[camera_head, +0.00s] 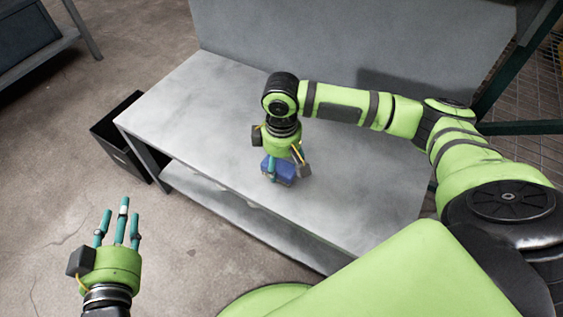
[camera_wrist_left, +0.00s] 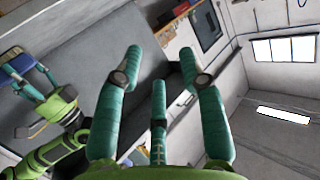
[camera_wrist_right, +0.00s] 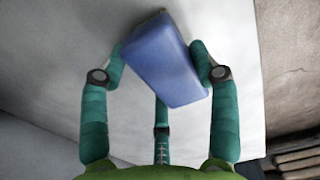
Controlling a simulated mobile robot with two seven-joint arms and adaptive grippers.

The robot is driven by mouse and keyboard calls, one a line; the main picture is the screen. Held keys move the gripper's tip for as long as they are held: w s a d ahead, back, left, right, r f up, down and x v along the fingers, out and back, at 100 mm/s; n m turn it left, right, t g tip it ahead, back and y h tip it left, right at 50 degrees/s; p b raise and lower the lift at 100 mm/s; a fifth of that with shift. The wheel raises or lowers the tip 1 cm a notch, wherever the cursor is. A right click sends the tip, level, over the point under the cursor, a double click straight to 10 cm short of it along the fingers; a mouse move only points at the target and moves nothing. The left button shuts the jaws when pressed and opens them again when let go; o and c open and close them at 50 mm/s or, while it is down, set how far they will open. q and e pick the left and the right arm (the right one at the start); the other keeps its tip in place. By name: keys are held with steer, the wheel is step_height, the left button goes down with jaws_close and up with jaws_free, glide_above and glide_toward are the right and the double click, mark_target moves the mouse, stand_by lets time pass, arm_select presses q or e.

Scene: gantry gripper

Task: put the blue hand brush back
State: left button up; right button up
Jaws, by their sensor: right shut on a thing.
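The blue hand brush (camera_head: 286,173) is at the front part of the grey table, under my right gripper (camera_head: 281,158). My right gripper points down and its fingers are shut around the brush. In the right wrist view the blue block of the brush (camera_wrist_right: 168,62) sits tilted between the fingers. It also shows at the left edge of the left wrist view (camera_wrist_left: 18,66). I cannot tell whether the brush touches the tabletop. My left gripper (camera_head: 121,212) is open and empty, its fingers spread, over the floor left of the table.
The grey table (camera_head: 190,115) has a bare top, a back panel (camera_head: 350,35) and a lower shelf (camera_head: 215,198). A black bin (camera_head: 122,150) stands on the floor at its left end. Another dark bench (camera_head: 30,40) is at the far left. The tabletop left of the brush is clear.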

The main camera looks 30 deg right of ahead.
arm_select(q)
steer(key=shift+f, duration=0.1)
steer(key=shift+s+a+f, duration=0.1)
steer(key=shift+f, duration=0.2)
arm_select(e)
steer(key=shift+f, duration=0.1)
steer(key=o, duration=1.1)
arm_select(q)
steer(key=shift+f+g, duration=0.15)
steer(key=shift+g, duration=0.15)
